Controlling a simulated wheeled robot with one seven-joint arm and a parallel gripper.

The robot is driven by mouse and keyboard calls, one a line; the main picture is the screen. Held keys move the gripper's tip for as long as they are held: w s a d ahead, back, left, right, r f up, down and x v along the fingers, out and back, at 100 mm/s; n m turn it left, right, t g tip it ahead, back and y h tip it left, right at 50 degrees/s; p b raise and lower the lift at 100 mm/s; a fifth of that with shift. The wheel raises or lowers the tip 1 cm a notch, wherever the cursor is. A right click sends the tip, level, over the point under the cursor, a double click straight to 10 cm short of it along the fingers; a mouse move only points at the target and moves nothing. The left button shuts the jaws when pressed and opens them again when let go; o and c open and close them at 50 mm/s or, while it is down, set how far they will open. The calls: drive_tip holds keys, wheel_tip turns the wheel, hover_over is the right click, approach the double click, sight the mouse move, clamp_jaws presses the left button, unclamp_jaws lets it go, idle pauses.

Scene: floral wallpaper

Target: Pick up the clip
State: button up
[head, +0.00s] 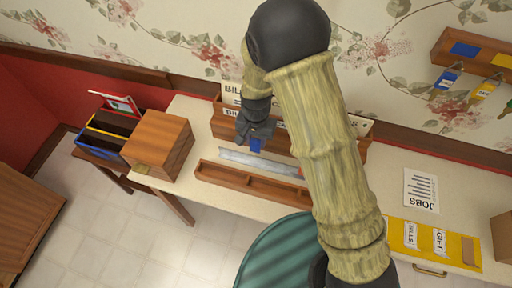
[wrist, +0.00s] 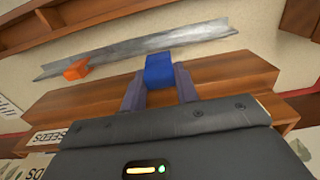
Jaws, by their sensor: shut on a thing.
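The clip is a small blue block that shows between my fingertips in the wrist view (wrist: 160,70) and just below my gripper in the head view (head: 256,145). My gripper (head: 257,135) is shut on it, with one dark finger on each side in the wrist view. I cannot tell whether the clip touches the strip. A small orange piece (wrist: 76,70) sits at the other end of the strip.
A wooden letter rack (head: 226,128) stands at the wall behind my gripper. A long wooden tray (head: 250,184) lies in front. A wooden box (head: 158,142) is to the left. A yellow organiser (head: 455,245) and a JOBS sheet (head: 420,188) are to the right.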

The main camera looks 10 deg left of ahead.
drive_tip(key=shift+r, duration=1.2)
drive_tip(key=shift+w, duration=0.1)
